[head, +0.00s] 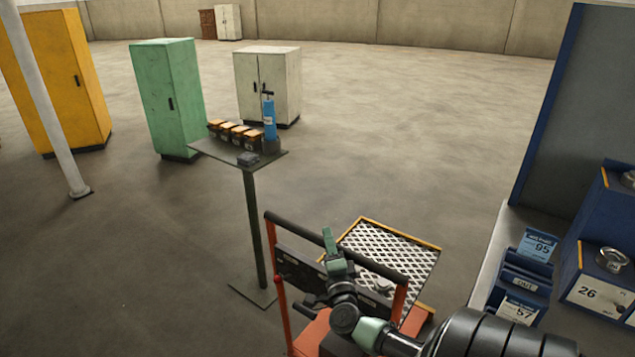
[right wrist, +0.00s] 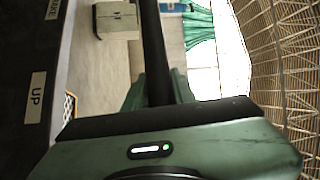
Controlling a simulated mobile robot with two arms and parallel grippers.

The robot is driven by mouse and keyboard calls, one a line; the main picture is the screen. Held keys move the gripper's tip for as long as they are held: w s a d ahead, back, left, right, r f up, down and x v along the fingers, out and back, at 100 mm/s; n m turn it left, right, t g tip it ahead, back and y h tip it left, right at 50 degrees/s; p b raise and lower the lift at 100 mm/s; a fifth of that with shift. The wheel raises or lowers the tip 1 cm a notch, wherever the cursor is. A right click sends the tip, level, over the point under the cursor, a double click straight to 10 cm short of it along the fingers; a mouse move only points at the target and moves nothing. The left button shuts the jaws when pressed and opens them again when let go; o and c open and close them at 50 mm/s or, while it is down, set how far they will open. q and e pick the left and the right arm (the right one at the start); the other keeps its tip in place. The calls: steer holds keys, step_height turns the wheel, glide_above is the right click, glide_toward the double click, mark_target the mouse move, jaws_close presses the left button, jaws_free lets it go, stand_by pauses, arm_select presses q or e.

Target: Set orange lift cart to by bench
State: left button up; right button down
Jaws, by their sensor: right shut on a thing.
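The orange lift cart (head: 312,332) stands at the bottom middle of the head view, with a dark push handle and a platform (head: 408,252) of pale diamond mesh edged in orange. My right gripper (head: 330,242) is shut on the cart's handle. In the right wrist view the dark handle bar (right wrist: 154,50) runs between the green fingers, beside a dark panel with an "UP" label (right wrist: 36,98). The bench (head: 491,262) is at the right, close to the cart's platform. My arm hides part of the cart. My left gripper is out of view.
Blue bins (head: 524,275) sit on the bench. Yellow, green and white cabinets stand further back. Open floor lies beyond the cart.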

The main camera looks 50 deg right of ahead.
steer(key=shift+d+f, duration=0.3)
steer(key=shift+d, duration=0.2)
steer(key=shift+d+f, duration=0.25)
steer(key=shift+d, duration=0.2)
steer(key=c, duration=1.2)
jaws_free()
steer(key=shift+o, duration=0.2)
steer(key=shift+w+d+r, duration=0.1)
steer(key=shift+d, duration=0.1)
steer(key=shift+r, duration=0.1)
steer(key=shift+a, duration=0.1)
steer(key=b+v, duration=0.1)
steer(key=v, duration=0.6)
steer(key=shift+s+a, duration=0.15)
steer(key=shift+s, duration=0.2)
